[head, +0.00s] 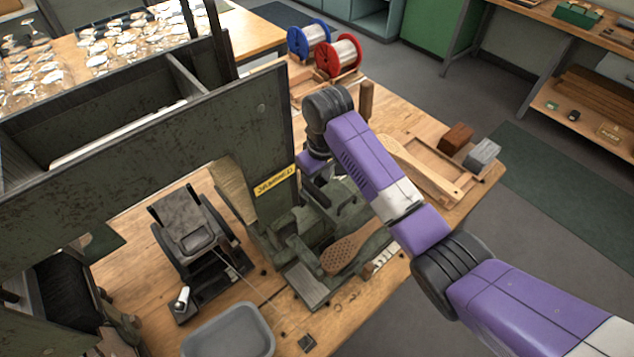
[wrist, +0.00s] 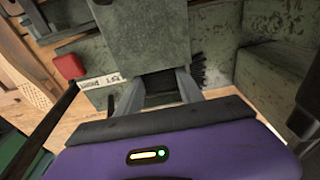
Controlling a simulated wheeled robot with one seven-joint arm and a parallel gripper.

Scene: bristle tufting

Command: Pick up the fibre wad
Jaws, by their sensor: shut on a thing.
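My gripper shows in the wrist view (wrist: 160,82), its two fingers reaching in under a grey-green metal block that hides their tips. Dark, bristly fibres, which look like the fibre wad (wrist: 198,70), stick out just right of the right finger. My gripper is shut on the wad; the grip itself is mostly hidden. In the head view the purple wrist is down at the green tufting machine (head: 340,215), and the fingers and wad are hidden behind it and the machine. A perforated wooden brush paddle (head: 345,252) lies at the machine's front.
A tall dark-green panel (head: 150,140) with a yellow label stands close left of my wrist. A tan fibre bundle (head: 232,188) hangs beside it. A grey bin (head: 230,333), a black clamp device (head: 195,240) and red and blue wire spools (head: 338,57) share the bench.

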